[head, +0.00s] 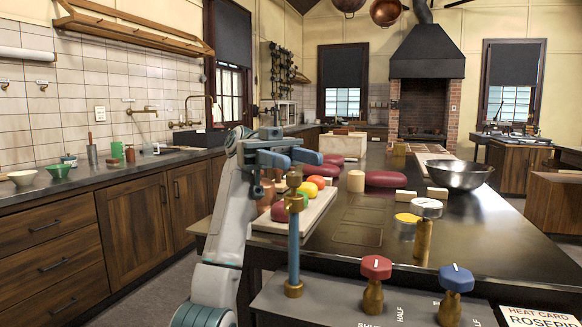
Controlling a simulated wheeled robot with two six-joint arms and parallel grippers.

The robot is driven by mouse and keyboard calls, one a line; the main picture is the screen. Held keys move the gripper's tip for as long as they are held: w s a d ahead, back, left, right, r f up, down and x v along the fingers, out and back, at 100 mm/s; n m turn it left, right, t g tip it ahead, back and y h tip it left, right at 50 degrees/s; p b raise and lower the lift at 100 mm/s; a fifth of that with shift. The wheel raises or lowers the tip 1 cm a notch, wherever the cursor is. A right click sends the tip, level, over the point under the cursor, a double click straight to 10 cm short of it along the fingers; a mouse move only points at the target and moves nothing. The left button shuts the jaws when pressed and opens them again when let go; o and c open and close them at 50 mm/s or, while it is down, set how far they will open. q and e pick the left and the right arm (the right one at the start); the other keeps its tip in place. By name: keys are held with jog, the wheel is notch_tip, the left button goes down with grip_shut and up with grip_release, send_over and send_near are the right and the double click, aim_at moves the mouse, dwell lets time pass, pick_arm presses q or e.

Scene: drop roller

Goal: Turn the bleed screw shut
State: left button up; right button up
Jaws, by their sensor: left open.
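My left gripper (290,157) is open and empty, with its two blue fingers apart above the front edge of the counter. Just below it stands an upright post (294,245) with a blue stem, a brass base and brass fittings at its top. The post's top overlaps the gripper area in the head view, and I cannot tell whether they touch. Brass-stemmed knobs stand to its right: a red one (376,268), a blue one (456,279) and a white-topped one (427,209). I cannot tell for certain which fitting is the bleed screw. My right gripper is not in view.
The grey panel (330,305) carries SHUT and HALF markings. A heat card (538,317) lies at the lower right. Behind are a tray (268,224) of colored balls, a metal bowl (458,174), a yellow tin (407,222) and dark red cushions (386,179).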

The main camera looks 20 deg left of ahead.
pick_arm(q)
jog(key=s+d+r, duration=0.1)
jog(key=s+d, duration=0.3)
jog(key=s, duration=0.9)
jog(key=shift+s, duration=0.3)
jog(key=shift+o, duration=0.3)
